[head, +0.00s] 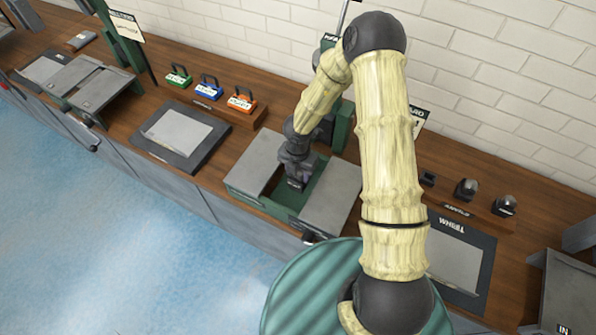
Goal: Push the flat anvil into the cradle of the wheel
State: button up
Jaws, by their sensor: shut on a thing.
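My gripper (295,183) reaches down into the gap between the two grey plates of a green machine (270,207), which seems to be the wheel. It is shut on a small dark thing, probably the flat anvil, mostly hidden by the fingers. I cannot tell whether that thing touches the cradle, which is largely hidden by my wrist. Other dark anvils stand on a wooden rack at the right: one domed (467,189), another domed (505,205), and a lower one (428,178) beside my arm.
Grey plates (331,193) flank the gap closely. Left on the wooden bench are a dark mat (180,134) and a rack with green, blue and orange items (210,88). Another dark-bordered mat (455,262) lies right. A brick wall stands behind.

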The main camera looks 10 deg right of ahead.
jog(key=shift+f, duration=0.1)
jog(key=o, duration=1.1)
jog(key=shift+o, duration=0.2)
notch_tip(320, 180, up, 17)
jog(key=shift+r, duration=0.2)
dwell(0.7)
